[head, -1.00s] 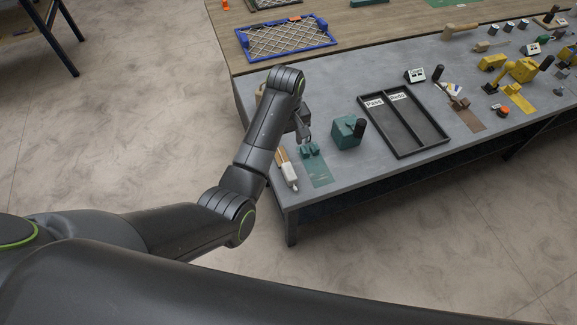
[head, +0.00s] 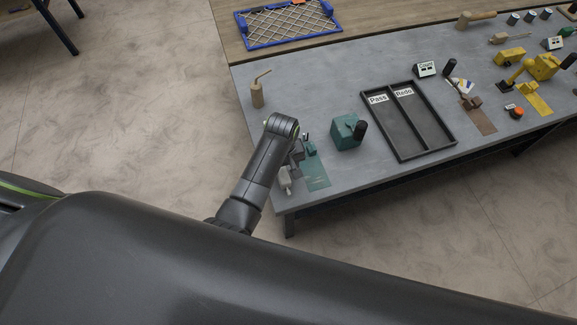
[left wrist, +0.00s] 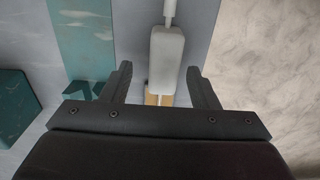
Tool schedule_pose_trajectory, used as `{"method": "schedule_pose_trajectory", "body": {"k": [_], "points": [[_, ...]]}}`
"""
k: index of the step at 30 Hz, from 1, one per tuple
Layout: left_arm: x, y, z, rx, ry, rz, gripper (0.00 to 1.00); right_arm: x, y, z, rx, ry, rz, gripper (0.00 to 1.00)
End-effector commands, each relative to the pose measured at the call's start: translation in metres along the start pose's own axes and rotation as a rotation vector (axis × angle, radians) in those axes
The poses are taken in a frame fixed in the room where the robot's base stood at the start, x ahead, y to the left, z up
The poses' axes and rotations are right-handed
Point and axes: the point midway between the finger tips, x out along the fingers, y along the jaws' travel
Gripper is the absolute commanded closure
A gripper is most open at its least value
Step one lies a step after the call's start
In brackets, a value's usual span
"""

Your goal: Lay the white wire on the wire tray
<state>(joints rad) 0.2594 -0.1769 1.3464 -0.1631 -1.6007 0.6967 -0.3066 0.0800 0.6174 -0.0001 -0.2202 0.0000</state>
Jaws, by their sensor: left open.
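My left gripper (left wrist: 158,82) is open above the table, with a pale white block (left wrist: 166,58) between its two fingers. A thin white rod leaves the block's far end and tan strips show at its near end. I cannot tell whether the fingers touch it. In the head view this white piece (head: 285,182) lies by the table's front left corner, partly behind my left arm; the left gripper (head: 298,152) is partly hidden there too. I cannot make out a separate white wire or a wire tray for certain. My right gripper is not in view.
A green strip (head: 316,173) and a dark green block (head: 346,133) lie right of my gripper. A black two-part tray (head: 455,140) marked Pass and Redo stands farther right. A tan oil can (head: 257,97) and blue-framed mesh (head: 288,47) are behind. The table edge is close.

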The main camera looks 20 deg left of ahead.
Motion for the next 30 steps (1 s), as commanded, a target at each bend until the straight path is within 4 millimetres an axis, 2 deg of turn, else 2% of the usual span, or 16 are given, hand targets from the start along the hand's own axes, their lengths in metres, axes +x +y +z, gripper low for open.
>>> {"method": "schedule_pose_trajectory", "body": {"k": [3,7,15,18,20,26,30], "points": [[0.002,-0.002,0.001,-0.001,0.001,0.0,0.45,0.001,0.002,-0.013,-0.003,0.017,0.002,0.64],[0.002,-0.001,0.001,-0.001,0.0,0.0,0.47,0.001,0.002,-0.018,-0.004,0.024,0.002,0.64],[0.002,-0.001,0.001,0.0,0.0,0.0,0.82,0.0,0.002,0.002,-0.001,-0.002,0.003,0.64],[0.002,-0.001,0.001,-0.001,0.0,-0.001,0.95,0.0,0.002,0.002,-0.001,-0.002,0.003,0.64],[0.002,-0.001,0.001,0.0,0.0,0.0,1.0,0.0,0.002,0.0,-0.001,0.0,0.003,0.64],[0.002,-0.001,0.001,0.0,0.0,-0.001,1.0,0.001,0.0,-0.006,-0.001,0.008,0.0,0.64],[-0.005,0.003,-0.003,0.002,0.001,0.0,1.0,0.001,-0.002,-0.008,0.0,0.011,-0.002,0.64]]}}
